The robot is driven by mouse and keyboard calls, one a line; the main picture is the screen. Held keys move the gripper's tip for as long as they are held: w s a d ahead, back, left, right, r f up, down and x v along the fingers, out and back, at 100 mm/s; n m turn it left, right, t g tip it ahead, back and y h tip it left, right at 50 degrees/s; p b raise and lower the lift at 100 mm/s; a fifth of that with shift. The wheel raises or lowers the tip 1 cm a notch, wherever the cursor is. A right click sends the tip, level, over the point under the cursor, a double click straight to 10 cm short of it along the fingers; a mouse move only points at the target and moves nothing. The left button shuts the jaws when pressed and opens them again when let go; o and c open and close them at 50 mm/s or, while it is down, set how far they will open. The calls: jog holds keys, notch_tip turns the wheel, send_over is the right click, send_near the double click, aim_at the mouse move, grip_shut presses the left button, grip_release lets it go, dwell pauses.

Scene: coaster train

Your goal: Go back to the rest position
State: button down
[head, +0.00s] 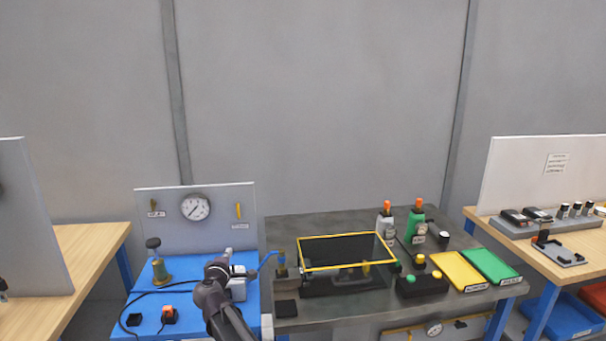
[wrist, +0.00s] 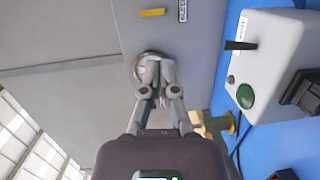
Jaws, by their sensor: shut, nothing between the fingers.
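My gripper (wrist: 158,74) is shut and empty in the wrist view, with its fingertips together in front of the round gauge (wrist: 147,60), which they partly cover. It appears to touch nothing, though the distance to the panel is hard to tell. In the head view my arm reaches up from the bottom over the blue bench (head: 195,322), and its dark wrist hides the fingers. The gauge (head: 195,207) shows there on the upright grey panel (head: 160,228) behind the arm.
A grey box (wrist: 274,62) with a green button and black lever stands right of my gripper. A brass fitting (head: 158,268) and black cable are on the blue bench. A yellow-edged clear box (head: 348,238), bottles and yellow (head: 458,271) and green trays occupy the grey table.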

jog(key=s+d+f+m+g+h, duration=0.2)
jog(key=d+f+m+g, duration=0.1)
jog(key=d, duration=0.6)
jog(key=s+d+f+m+g+h, duration=0.1)
jog(key=d+f+m+g, duration=0.2)
jog(key=d, duration=0.5)
jog(key=s+d+f+m+g+h, duration=0.2)
jog(key=d+f+m, duration=0.15)
jog(key=d, duration=0.55)
jog(key=s+d+f+m+g+y, duration=0.2)
jog(key=s+d, duration=0.4)
jog(key=s, duration=0.4)
jog(key=s+d+f+m+g+y, duration=0.3)
jog(key=s+d+f+m+g, duration=0.2)
jog(key=s, duration=0.4)
jog(key=shift+s+d+m+g+y+p, duration=0.35)
jog(key=shift+d+m+g, duration=0.1)
jog(key=shift+d+g, duration=0.7)
